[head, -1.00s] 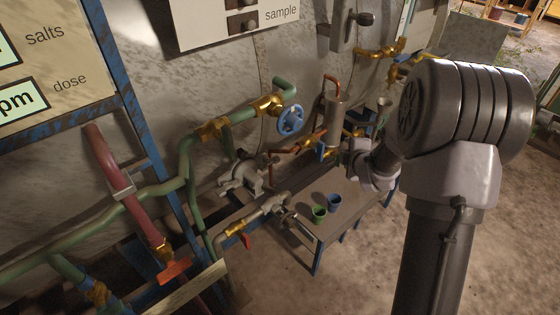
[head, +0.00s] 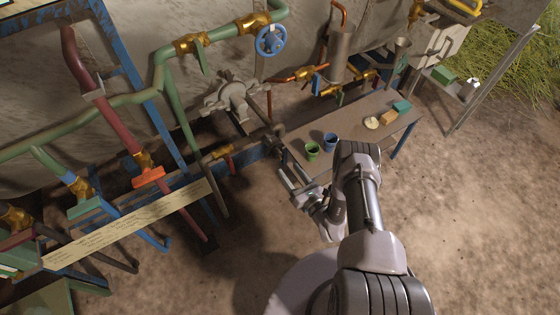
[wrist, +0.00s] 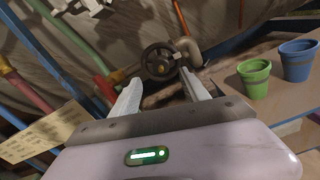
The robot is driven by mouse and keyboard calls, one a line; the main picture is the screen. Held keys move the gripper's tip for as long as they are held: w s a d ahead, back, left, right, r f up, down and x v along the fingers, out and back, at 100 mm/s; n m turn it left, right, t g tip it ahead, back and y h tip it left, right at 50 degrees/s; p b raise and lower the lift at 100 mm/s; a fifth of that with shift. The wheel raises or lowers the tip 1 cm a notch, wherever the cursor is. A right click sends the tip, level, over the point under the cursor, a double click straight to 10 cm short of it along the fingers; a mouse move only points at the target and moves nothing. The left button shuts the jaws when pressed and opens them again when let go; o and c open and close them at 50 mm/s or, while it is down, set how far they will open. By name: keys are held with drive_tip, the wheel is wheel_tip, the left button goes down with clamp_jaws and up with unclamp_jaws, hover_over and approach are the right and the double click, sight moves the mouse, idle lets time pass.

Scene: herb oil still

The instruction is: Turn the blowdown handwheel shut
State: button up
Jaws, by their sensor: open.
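A dark handwheel (wrist: 160,60) with spokes is on a brass-coloured valve body in the wrist view, straight ahead of my gripper and between its fingertips in the picture. My gripper (wrist: 160,80) is open and empty, its two pale fingers apart and short of the wheel. In the head view my gripper (head: 284,172) reaches toward the low pipework left of the bench, where the dark wheel is small and hard to make out. A blue handwheel (head: 271,40) sits higher up on the green pipe. No label tells which wheel is the blowdown one.
A bench (head: 350,120) right of my gripper carries a green cup (head: 312,150), a blue cup (head: 330,142) and small blocks. Red and green pipes with an orange-handled valve (head: 148,177) stand left. A labelled board (head: 130,225) lies lower left. The ground at right is open.

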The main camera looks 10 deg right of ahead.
sight(279, 156)
drive_tip(key=b+x, duration=0.2)
drive_tip(key=x, duration=0.5)
drive_tip(key=shift+w, duration=0.3)
clamp_jaws()
